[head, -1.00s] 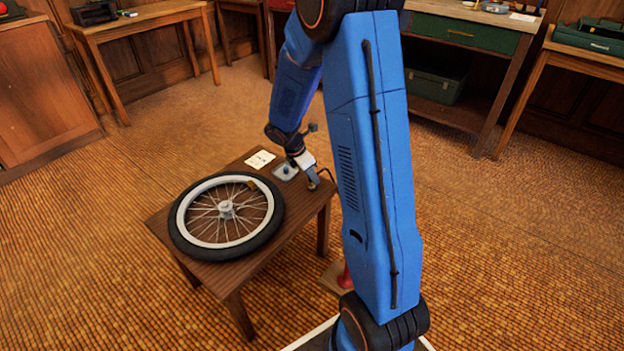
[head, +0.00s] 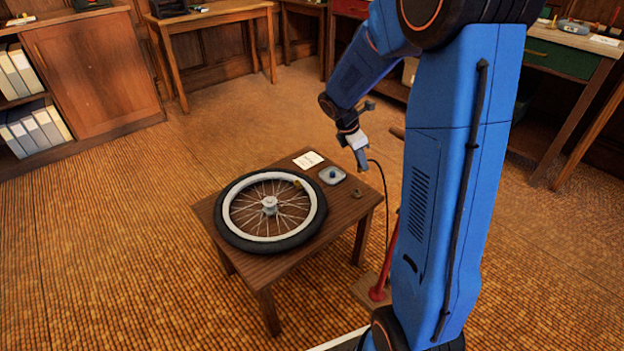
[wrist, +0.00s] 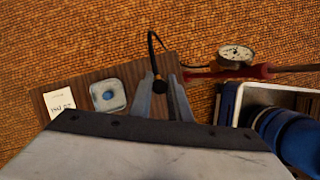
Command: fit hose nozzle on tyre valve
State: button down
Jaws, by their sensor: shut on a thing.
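The wheel's black tyre (head: 235,235) lies flat on the small wooden table, around a white rim and spokes. A small yellowish piece (head: 298,184) at the rim's inner far-right side looks like the valve. My gripper (head: 363,168) is above the table's right end, to the right of the wheel and apart from it. In the wrist view, its fingers (wrist: 162,98) are shut on the dark hose nozzle (wrist: 159,88), largely hidden between them. The black hose (head: 384,185) runs from the gripper down towards the red pump. The wheel is outside the wrist view.
On the table (head: 300,262) are a white card (head: 308,160), a pale dish with a blue knob (head: 332,175) and a small brown piece (head: 357,194). The red pump (head: 379,293) stands on the floor at right; its gauge (wrist: 236,55) shows in the wrist view.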

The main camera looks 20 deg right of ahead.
jog(key=shift+r, duration=0.15)
dwell(0.3)
jog(key=shift+r, duration=0.8)
jog(key=shift+a, duration=0.1)
jog(key=shift+w+a, duration=1.25)
jog(key=shift+a, duration=2.05)
jog(key=shift+w+a, duration=1.3)
jog(key=shift+a, duration=2)
jog(key=shift+w+a, duration=1.25)
jog(key=shift+a, duration=2.05)
jog(key=shift+f, duration=2.1)
jog(key=shift+f, duration=1.3)
jog(key=c, duration=1.6)
grip_release()
